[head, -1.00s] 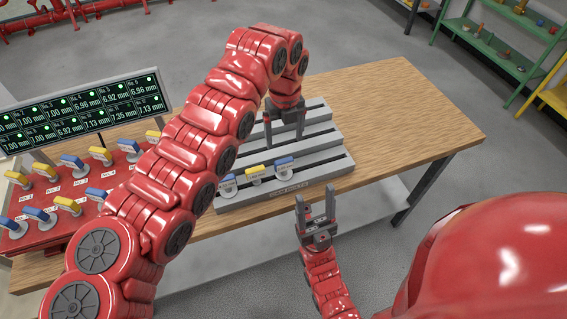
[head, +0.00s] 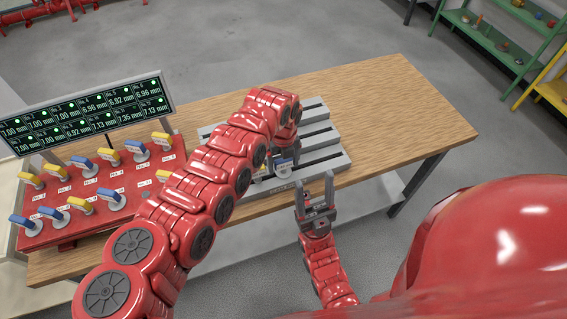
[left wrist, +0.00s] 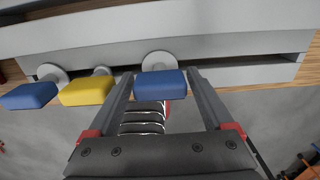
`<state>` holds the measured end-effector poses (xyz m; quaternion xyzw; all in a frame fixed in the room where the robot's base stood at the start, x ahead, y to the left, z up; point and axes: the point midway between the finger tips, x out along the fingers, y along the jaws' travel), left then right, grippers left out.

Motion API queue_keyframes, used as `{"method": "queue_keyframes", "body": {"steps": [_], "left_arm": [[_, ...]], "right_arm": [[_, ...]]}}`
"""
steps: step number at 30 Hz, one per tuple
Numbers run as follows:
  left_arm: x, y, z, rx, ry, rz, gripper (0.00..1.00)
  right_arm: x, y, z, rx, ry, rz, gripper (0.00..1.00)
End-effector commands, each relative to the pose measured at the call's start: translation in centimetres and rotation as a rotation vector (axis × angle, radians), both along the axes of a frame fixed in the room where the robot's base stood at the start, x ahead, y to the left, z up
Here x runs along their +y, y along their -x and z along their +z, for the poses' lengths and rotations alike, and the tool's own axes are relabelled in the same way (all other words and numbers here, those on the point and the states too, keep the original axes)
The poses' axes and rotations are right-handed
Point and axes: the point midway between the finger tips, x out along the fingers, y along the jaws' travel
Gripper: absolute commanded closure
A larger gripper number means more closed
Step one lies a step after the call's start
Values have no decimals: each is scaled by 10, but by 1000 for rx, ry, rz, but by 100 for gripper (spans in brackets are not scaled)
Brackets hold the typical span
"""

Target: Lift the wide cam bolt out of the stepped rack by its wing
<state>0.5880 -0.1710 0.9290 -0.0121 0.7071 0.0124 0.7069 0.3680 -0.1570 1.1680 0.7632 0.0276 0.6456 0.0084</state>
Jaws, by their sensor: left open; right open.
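The grey stepped rack (head: 325,153) stands on the wooden table. Its front step holds bolts with coloured wings: a blue-winged bolt (left wrist: 28,96) at left, a yellow-winged bolt (left wrist: 88,91) in the middle and another blue-winged bolt (left wrist: 160,84) at right. I cannot tell from their look which is the wide one. My left gripper (left wrist: 159,78) is open, with its fingers on either side of the right blue wing; a gap shows on each side. In the head view my left arm hides part of the rack. My right gripper (head: 315,185) is open and empty in front of the rack.
A red panel (head: 100,195) with several blue and yellow winged bolts stands left of the rack, with a readout display (head: 85,115) behind it. The table (head: 400,110) is clear right of the rack. Shelves (head: 495,45) stand far right.

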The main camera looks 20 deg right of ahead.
Motion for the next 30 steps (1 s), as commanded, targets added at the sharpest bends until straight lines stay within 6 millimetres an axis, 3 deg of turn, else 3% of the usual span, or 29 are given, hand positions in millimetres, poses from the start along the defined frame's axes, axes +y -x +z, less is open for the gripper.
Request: {"method": "queue_keyframes", "body": {"steps": [3,15,23,30], "left_arm": [[0,0,0,-1,1,0,19],[0,0,1,-1,1,0,91],[0,-1,2,-2,2,1,91],[0,-3,34,-5,3,2,91]], "right_arm": [[0,0,0,0,0,0,40],[0,0,0,0,0,0,40],[0,0,-2,0,0,0,40],[0,0,-18,0,0,0,40]]}}
